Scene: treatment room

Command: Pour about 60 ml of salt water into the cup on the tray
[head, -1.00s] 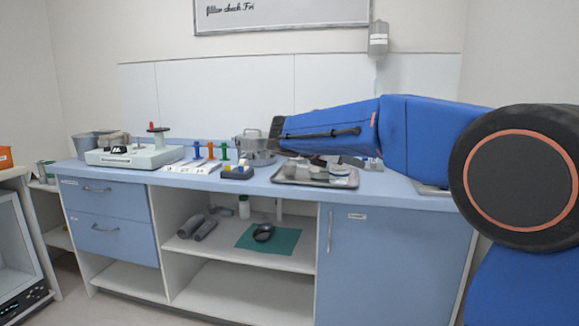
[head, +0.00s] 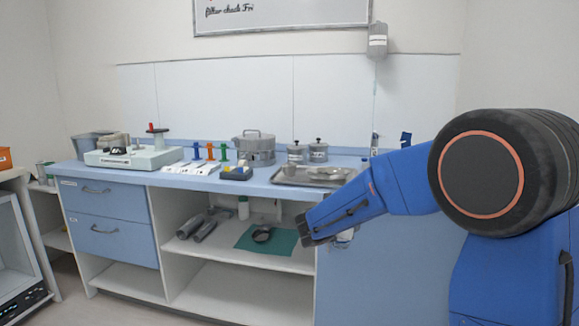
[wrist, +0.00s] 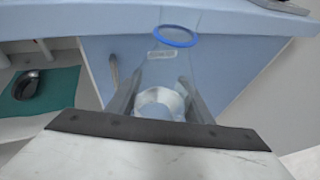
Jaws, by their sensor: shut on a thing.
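My gripper (head: 326,240) is in front of the counter, below its top, at the right end of the open shelves. In the wrist view my gripper (wrist: 160,104) is shut on a clear vessel with a blue rim (wrist: 175,37). The vessel sits between both fingers, and its contents cannot be made out. A pale part of the vessel (head: 345,238) shows beside the gripper in the head view. The metal tray (head: 290,180) lies on the counter above and behind my gripper. I cannot clearly make out a cup on it; my arm covers its right side.
Two lidded canisters (head: 296,153) and a metal pot (head: 256,148) stand behind the tray. A dark block with a yellow top (head: 236,173) is to its left. The counter's front edge (head: 230,187) lies above my gripper.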

